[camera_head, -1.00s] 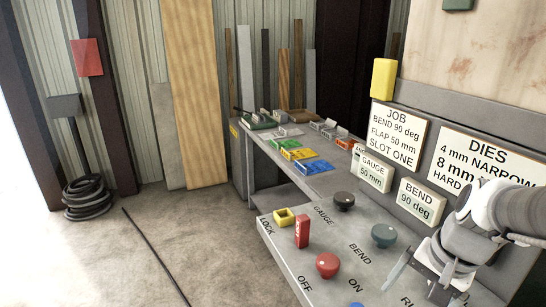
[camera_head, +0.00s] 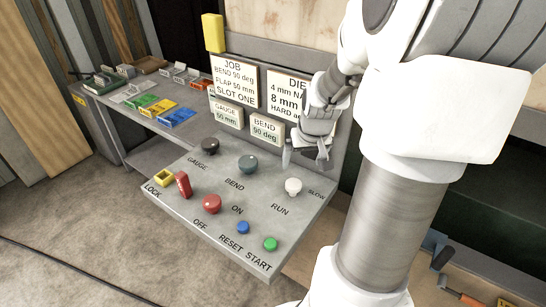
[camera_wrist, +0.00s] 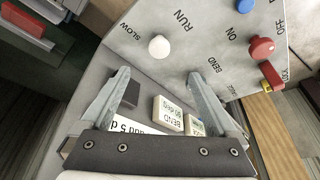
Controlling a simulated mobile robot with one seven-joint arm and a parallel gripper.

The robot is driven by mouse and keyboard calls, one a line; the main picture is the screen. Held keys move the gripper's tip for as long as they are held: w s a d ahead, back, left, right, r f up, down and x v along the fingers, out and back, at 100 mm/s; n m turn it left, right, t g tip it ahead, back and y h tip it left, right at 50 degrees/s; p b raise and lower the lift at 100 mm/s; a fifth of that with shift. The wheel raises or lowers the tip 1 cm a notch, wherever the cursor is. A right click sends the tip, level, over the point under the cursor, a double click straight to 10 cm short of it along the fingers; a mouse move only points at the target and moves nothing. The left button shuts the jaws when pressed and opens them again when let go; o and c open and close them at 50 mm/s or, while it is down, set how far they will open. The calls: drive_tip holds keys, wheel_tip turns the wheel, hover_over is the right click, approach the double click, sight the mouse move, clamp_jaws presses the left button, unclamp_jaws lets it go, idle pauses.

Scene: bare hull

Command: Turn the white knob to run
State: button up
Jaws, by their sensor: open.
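The white knob (camera_head: 293,186) stands on the sloping grey control panel (camera_head: 180,217), at the back right, between the labels RUN and SLOW. It also shows in the wrist view (camera_wrist: 159,47), beyond my fingertips and roughly between them. I cannot tell which label its pointer faces. My gripper (camera_head: 305,160) is open and empty, above and behind the knob and apart from it. In the wrist view both fingers of my gripper (camera_wrist: 160,82) are spread wide, with the sign plates behind them.
Upright signs (camera_head: 235,85) stand close behind my gripper. A side bench (camera_head: 110,103) holds coloured trays.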

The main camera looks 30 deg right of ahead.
sight(293, 184)
drive_tip(key=b+x, duration=0.1)
drive_tip(key=x, duration=0.4)
drive_tip(key=b+x, duration=0.2)
drive_tip(key=x, duration=0.4)
drive_tip(key=w+b+x, duration=0.1)
drive_tip(key=x, duration=0.4)
drive_tip(key=shift+w+d+f, duration=0.15)
drive_tip(key=shift+f, duration=0.05)
drive_tip(key=c, duration=1.4)
drive_tip(key=shift+b, duration=0.35)
